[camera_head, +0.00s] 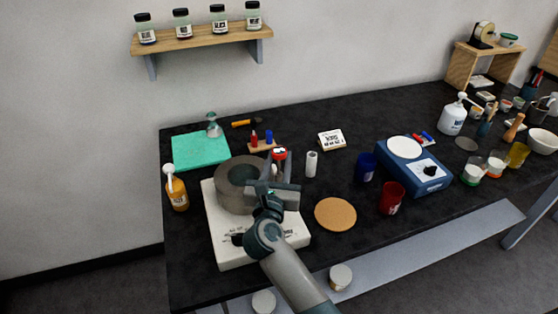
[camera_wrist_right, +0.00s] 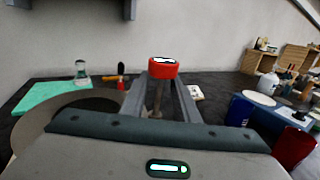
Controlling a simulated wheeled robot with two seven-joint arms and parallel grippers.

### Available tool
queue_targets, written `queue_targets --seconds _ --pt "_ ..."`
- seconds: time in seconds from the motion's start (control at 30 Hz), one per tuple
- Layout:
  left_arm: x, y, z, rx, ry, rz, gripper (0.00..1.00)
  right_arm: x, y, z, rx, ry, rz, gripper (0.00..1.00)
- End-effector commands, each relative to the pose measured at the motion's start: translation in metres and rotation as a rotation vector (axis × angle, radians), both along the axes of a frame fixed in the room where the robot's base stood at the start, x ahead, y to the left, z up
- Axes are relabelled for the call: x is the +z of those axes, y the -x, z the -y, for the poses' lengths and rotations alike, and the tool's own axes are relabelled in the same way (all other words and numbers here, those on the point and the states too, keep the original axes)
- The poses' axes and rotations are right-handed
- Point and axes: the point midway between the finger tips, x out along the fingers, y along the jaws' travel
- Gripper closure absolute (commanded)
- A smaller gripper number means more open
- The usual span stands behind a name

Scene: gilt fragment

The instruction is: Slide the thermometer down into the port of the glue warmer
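The thermometer has a red head (camera_head: 279,154) with a small white display and a thin stem below it. It stands upright between the fingertips of my right gripper (camera_head: 278,162), which appears shut on the head. In the right wrist view the red head (camera_wrist_right: 163,68) sits at the finger ends, and its stem hangs between the fingers. The glue warmer has a white base (camera_head: 222,243) and a round grey pot (camera_head: 235,172). The thermometer is by the pot's right side. My left gripper is out of view.
A white cylinder (camera_head: 311,164), a cork disc (camera_head: 335,214), a red cup (camera_head: 391,198) and a blue device (camera_head: 415,175) are to the right.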

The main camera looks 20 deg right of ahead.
Motion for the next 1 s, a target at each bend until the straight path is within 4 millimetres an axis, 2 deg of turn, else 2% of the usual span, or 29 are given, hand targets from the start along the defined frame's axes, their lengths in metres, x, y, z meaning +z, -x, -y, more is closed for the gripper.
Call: queue_targets --seconds 0.17,0.37,0.67,0.73,0.8,0.83,1.0 --pt "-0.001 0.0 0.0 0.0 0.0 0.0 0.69 -0.001 0.002 -0.001 0.0 0.0 0.0 0.72" --pt "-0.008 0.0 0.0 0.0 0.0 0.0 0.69 -0.004 0.016 -0.008 0.001 -0.003 -0.001 0.72" --pt "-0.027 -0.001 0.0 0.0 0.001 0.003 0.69 -0.007 0.062 -0.029 0.001 -0.004 -0.001 0.72" --pt "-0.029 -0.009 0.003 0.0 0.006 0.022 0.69 -0.006 0.072 -0.034 0.001 -0.004 -0.001 0.72" --pt "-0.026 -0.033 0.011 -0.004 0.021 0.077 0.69 -0.006 0.08 -0.038 0.001 -0.003 -0.001 0.72" --pt "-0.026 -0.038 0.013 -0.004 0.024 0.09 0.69 -0.006 0.084 -0.039 0.0 -0.002 0.0 0.72" --pt "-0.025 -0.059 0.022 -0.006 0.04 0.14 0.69 -0.005 0.1 -0.047 0.0 -0.001 0.0 0.72"
